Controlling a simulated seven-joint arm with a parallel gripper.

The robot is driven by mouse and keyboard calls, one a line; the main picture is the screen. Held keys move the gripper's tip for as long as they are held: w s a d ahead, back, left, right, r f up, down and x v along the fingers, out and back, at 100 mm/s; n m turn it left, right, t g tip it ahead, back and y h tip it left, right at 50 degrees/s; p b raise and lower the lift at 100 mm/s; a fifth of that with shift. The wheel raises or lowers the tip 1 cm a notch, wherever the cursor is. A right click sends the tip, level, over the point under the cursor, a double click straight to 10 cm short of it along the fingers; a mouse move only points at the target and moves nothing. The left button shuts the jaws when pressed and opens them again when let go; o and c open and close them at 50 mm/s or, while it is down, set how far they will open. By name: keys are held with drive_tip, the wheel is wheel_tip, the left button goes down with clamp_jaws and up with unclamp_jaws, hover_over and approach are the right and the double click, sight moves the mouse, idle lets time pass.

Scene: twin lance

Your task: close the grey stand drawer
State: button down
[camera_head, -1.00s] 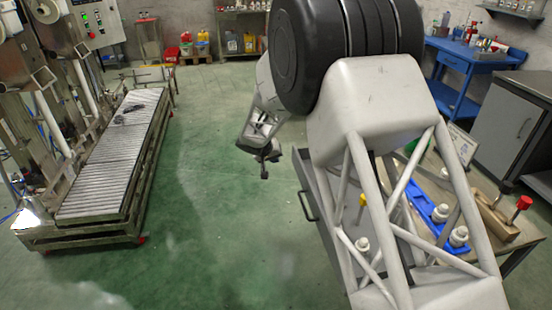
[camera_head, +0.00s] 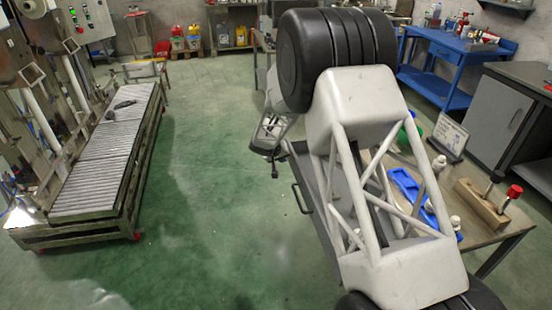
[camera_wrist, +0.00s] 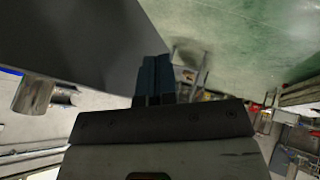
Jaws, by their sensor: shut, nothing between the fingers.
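The grey drawer (camera_head: 303,172) juts out at the left side of the workbench, its bar handle (camera_head: 297,198) facing left. My arm hides much of it, so how far it stands open cannot be told. My gripper (camera_head: 275,172) hangs just left of the drawer's far end, beyond the handle; contact cannot be told. In the wrist view my gripper's fingers (camera_wrist: 154,78) are together and empty. A smooth dark grey panel (camera_wrist: 75,45), apparently part of the drawer or stand, fills the upper left beside the fingers.
The wooden bench top (camera_head: 480,232) carries a blue tray (camera_head: 405,184), a wooden block (camera_head: 482,205) with a red-topped peg, and a sign (camera_head: 450,136). Green floor (camera_head: 215,190) is clear left of the drawer. A roller conveyor (camera_head: 105,155) stands farther left.

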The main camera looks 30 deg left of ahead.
drive_tip(key=shift+w+d+f, duration=0.1)
drive_tip(key=shift+w+d, duration=0.4)
drive_tip(key=shift+d, duration=0.1)
drive_tip(key=shift+w, duration=0.1)
drive_tip(key=w+d, duration=1.4)
drive_tip(key=shift+w+d, duration=0.35)
drive_tip(key=shift+d, duration=0.05)
drive_tip(key=shift+s+a, duration=0.1)
idle(0.3)
drive_tip(key=shift+s+a, duration=0.4)
drive_tip(key=shift+s+a+r, duration=0.2)
drive_tip(key=shift+s+a, duration=0.8)
drive_tip(key=shift+s, duration=0.05)
drive_tip(key=v, duration=0.9)
drive_tip(key=shift+s+r, duration=0.2)
drive_tip(key=shift+r, duration=0.05)
